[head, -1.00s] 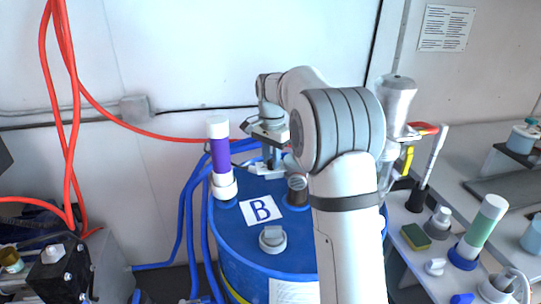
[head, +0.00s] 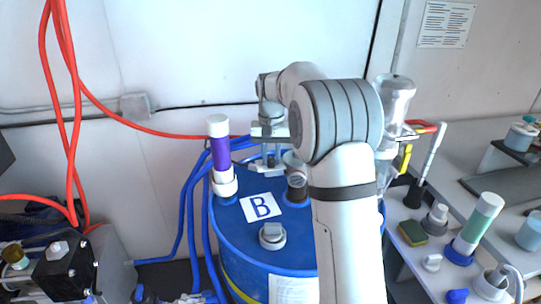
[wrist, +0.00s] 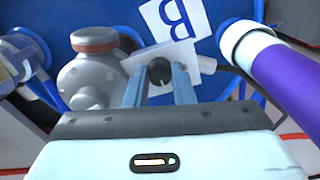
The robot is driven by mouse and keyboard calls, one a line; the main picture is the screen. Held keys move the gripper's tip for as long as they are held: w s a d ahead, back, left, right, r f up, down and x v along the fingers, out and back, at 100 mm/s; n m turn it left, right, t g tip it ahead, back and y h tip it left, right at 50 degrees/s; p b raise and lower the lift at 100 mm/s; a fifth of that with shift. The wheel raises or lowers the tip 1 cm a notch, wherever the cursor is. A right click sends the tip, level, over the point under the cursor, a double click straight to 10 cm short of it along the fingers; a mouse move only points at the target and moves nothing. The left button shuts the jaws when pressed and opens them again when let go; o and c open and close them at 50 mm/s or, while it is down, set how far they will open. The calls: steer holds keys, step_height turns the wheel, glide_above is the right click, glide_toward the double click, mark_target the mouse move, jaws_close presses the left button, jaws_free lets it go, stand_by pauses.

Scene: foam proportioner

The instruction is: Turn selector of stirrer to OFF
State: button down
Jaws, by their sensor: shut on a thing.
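A black knob (wrist: 159,71), seemingly the stirrer's selector, sits between my fingertips in the wrist view. It is on a small pale grey housing (wrist: 190,62) on the blue drum (head: 245,240). My gripper (wrist: 158,88) is shut on this knob, and it also shows over the drum's far side in the head view (head: 265,160). The knob's pointer and any markings cannot be read. A grey rounded body with a reddish-brown cap (wrist: 93,40), perhaps the stirrer's motor, stands just left of the fingers in the wrist view; my arm partly hides this area in the head view.
A purple tube with white ends (head: 219,155) stands on the drum close to my gripper. A white card with a blue B (head: 261,207) and a grey cap (head: 272,236) are on the drum top. Blue hoses hang left; a bench with bottles is right.

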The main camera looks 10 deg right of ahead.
mark_target(271, 159)
stand_by(0.4)
steer(key=c, duration=1.2)
jaws_free()
steer(key=shift+c, duration=0.2)
step_height(271, 159, up, 8)
steer(key=shift+f+b, duration=0.1)
steer(key=shift+b, duration=0.2)
steer(key=s+r+n+t, duration=0.1)
steer(key=s+n+t, duration=0.1)
steer(key=s, duration=1.5)
steer(key=s+f, duration=0.4)
steer(key=s, duration=0.4)
steer(key=s+f+t, duration=0.1)
steer(key=s+f, duration=0.3)
steer(key=s, duration=0.5)
steer(key=shift+n, duration=0.4)
